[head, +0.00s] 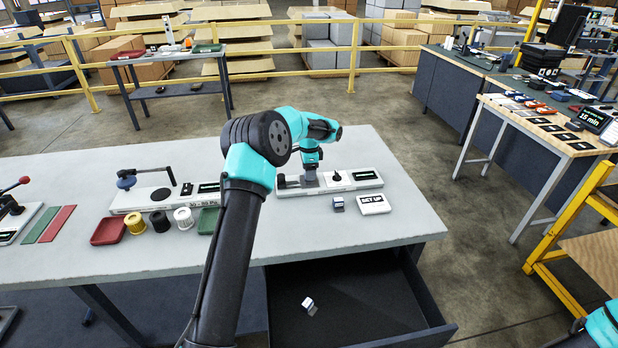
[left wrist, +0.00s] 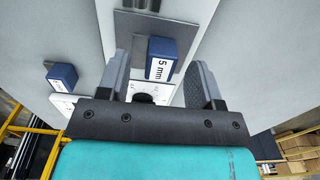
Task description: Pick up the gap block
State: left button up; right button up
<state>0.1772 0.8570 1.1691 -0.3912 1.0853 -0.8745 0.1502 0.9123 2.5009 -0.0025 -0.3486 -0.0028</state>
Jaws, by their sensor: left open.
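A blue gap block with a white "5 mm" label (left wrist: 161,60) sits at the fixture board (head: 356,178) in the left wrist view, on a grey metal plate. My left gripper (left wrist: 160,70) is open, with one finger on each side of this block; I cannot tell whether they touch it. In the head view my left gripper (head: 311,180) is down at the left part of the board and hides the block there. A second blue block (head: 338,204) lies on the table in front of the board, and it also shows in the left wrist view (left wrist: 62,76).
An open drawer (head: 400,312) under the table holds a small white-and-blue block (head: 308,303). Red (head: 108,231) and green (head: 208,220) trays, with spools between them, stand to the left.

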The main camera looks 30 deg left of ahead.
pick_arm(q)
jog(key=shift+f, duration=0.55)
jog(key=c, duration=1)
jog(key=shift+r, duration=0.1)
jog(key=shift+c, duration=0.2)
jog(key=shift+r, duration=1.3)
jog(key=shift+s+d+r, duration=0.15)
jog(key=shift+s+r, duration=0.2)
jog(key=shift+r, duration=0.1)
jog(key=s+d+r, duration=0.1)
jog(key=s+d, duration=0.7)
jog(key=s, duration=0.5)
jog(key=shift+r, duration=0.15)
